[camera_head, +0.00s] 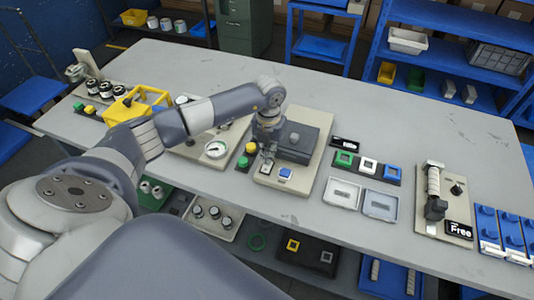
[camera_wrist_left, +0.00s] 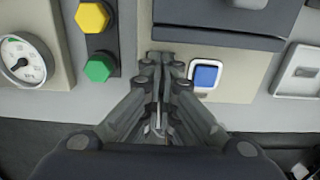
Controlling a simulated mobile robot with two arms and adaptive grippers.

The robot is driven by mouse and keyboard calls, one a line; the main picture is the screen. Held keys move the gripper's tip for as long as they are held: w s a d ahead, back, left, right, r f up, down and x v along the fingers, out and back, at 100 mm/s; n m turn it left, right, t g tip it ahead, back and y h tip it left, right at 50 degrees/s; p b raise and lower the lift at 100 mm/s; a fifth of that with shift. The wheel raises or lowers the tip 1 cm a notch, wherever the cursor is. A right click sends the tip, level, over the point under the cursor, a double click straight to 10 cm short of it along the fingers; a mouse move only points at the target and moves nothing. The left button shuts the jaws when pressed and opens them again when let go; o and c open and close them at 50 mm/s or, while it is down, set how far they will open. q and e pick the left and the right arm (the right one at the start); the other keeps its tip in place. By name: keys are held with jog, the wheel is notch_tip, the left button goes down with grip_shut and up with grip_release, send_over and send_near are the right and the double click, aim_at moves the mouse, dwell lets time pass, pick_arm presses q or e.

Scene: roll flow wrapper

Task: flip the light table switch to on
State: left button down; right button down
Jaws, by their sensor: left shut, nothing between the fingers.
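A beige panel (camera_head: 314,177) in the middle of the table carries a dark box (camera_head: 302,142) with a grey knob on top. On its front part is a blue square button in a white frame (camera_head: 285,174), and it also shows in the left wrist view (camera_wrist_left: 206,76). A small square fitting (camera_head: 265,169) sits left of it, partly behind my fingers. I cannot tell which is the light table switch. My left gripper (camera_head: 266,159) is shut and empty, pointing down over the panel, left of the blue button. In the left wrist view its fingertips (camera_wrist_left: 161,62) cover the panel below. My right gripper is not seen.
A yellow button (camera_wrist_left: 92,17) and a green button (camera_wrist_left: 99,68) stand on a dark strip left of the gripper, beside a round gauge (camera_wrist_left: 22,58). Bare table lies behind.

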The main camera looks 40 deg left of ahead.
pick_arm(q)
jog(key=shift+f+b, duration=0.9)
jog(key=shift+f, duration=0.25)
dwell(0.4)
jog(key=shift+s, duration=0.1)
jog(key=shift+r+p, duration=0.7)
jog(key=shift+r, duration=0.15)
jog(key=shift+r+p, duration=1.75)
jog(key=shift+r, duration=0.95)
